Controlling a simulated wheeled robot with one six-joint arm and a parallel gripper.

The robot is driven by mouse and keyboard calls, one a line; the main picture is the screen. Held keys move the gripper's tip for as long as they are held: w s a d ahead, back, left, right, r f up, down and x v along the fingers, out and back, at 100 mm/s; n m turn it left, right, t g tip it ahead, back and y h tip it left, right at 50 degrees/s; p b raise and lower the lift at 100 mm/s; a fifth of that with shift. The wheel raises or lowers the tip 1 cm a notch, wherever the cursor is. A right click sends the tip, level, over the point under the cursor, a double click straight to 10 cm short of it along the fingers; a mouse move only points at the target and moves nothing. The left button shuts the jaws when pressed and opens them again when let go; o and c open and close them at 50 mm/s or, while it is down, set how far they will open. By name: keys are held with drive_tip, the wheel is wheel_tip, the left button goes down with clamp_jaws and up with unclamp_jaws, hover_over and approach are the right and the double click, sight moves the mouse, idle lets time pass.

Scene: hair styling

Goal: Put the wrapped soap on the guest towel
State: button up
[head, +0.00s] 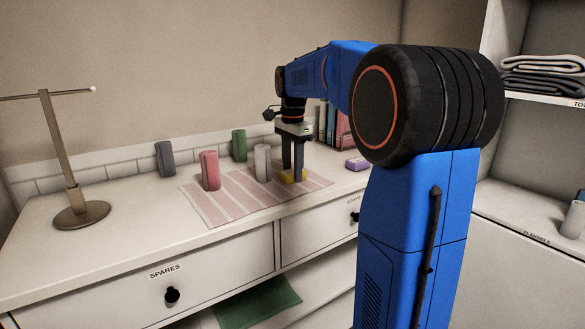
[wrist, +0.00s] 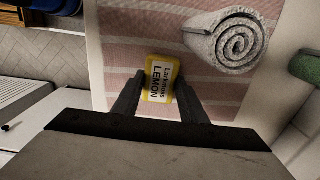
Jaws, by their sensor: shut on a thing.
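A yellow wrapped soap with a white label reading "LEMON" (wrist: 160,84) is between the fingers of my gripper (head: 293,170), which is shut on it. In the head view the soap (head: 293,177) is low over the right part of a pink-and-white striped flat towel (head: 232,204), at or very near its surface; I cannot tell whether it touches. The towel also shows around the soap in the wrist view (wrist: 120,40). A purple wrapped bar (head: 357,163) lies on the counter to the right of the towel.
A rolled light grey towel (head: 263,163) stands close left of my gripper. A rolled pink towel (head: 210,171) stands on the striped towel's left part. Green (head: 239,145) and dark grey rolls (head: 165,159) stand behind. A metal stand (head: 75,180) is at left; the counter front is clear.

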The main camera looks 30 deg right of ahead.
sight(292, 171)
drive_tip(key=shift+s+f, duration=0.1)
drive_tip(key=shift+f, duration=0.4)
drive_tip(key=c, duration=0.3)
drive_tip(key=o, duration=1.4)
drive_tip(key=shift+f, duration=0.1)
wheel_tip(292, 171, up, 14)
drive_tip(key=f, duration=0.1)
drive_tip(key=s+a+f+n+t, duration=0.1)
drive_tip(key=s+a+f+n, duration=0.35)
drive_tip(key=s, duration=0.25)
drive_tip(key=s+a+f+n+t, duration=0.1)
drive_tip(key=s+a+f+n, duration=0.3)
drive_tip(key=s, duration=0.3)
drive_tip(key=s+a+f+n+t, duration=0.1)
drive_tip(key=s+a+f+n, duration=0.1)
drive_tip(key=s+f, duration=0.3)
drive_tip(key=s+a+f+n+t, duration=0.1)
drive_tip(key=s+a+f+n, duration=0.1)
drive_tip(key=s+f+n, duration=0.2)
drive_tip(key=s+a+f+n, duration=0.2)
drive_tip(key=s+f+n, duration=0.1)
drive_tip(key=s+f, duration=0.4)
drive_tip(key=shift+s+a+f+t, duration=0.1)
drive_tip(key=shift+a+f+t, duration=0.1)
drive_tip(key=shift+f, duration=0.15)
drive_tip(key=shift+s+a+f+t, duration=0.1)
drive_tip(key=shift+f+t, duration=0.1)
drive_tip(key=shift+f, duration=0.15)
